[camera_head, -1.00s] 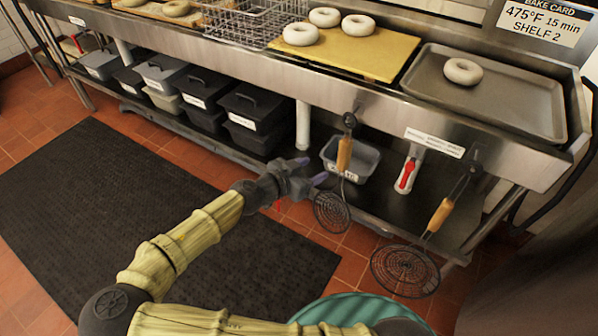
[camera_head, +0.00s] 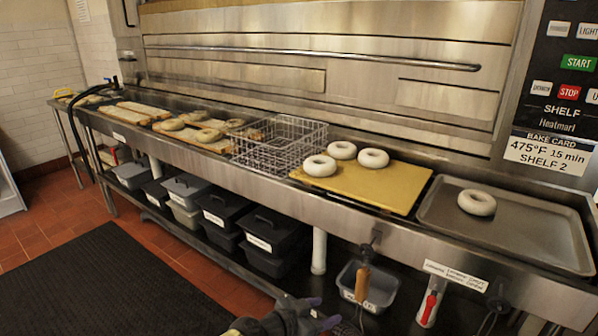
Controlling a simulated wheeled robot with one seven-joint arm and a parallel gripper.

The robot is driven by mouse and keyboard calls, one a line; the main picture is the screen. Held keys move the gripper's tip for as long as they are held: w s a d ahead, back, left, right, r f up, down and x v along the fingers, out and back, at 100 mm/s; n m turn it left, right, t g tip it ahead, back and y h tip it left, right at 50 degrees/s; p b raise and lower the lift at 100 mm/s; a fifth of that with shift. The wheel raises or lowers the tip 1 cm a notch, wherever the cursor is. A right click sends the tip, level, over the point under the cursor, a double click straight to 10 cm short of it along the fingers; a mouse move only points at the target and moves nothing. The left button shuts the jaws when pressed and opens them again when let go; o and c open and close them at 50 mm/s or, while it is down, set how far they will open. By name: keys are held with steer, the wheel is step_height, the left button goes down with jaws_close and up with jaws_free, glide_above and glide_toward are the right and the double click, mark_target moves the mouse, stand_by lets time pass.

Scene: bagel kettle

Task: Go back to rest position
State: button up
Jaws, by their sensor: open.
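My gripper (camera_head: 318,308) is at the bottom edge of the head view, partly cut off, with purple-tipped fingers apart and nothing seen between them. It is below the front of the steel counter, near a hanging skimmer with a wooden handle (camera_head: 362,284).
A long steel counter (camera_head: 330,215) crosses the view. It bears a yellow board (camera_head: 385,192) with several bagels, a wire basket (camera_head: 280,142), and a grey tray (camera_head: 540,235) with one bagel (camera_head: 477,202). Bins (camera_head: 268,232) stand underneath. A black mat (camera_head: 100,285) covers open floor at left.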

steer(key=s+d+f+n+g+y, duration=0.4)
steer(key=s+d+f+g+y, duration=0.3)
steer(key=s+d+g, duration=0.3)
steer(key=s+r+n+t+y+p, duration=0.1)
steer(key=r+n+t+y+p, duration=0.1)
steer(key=r+p, duration=1.1)
steer(key=s+r+n+t+y+p, duration=0.2)
steer(key=r+n+p, duration=0.2)
steer(key=r+p, duration=0.9)
step_height(320, 180, up, 12)
steer(key=shift+s+a+f+t, duration=0.1)
steer(key=shift+s+a+t, duration=0.1)
steer(key=shift+a+t, duration=0.15)
stand_by(0.6)
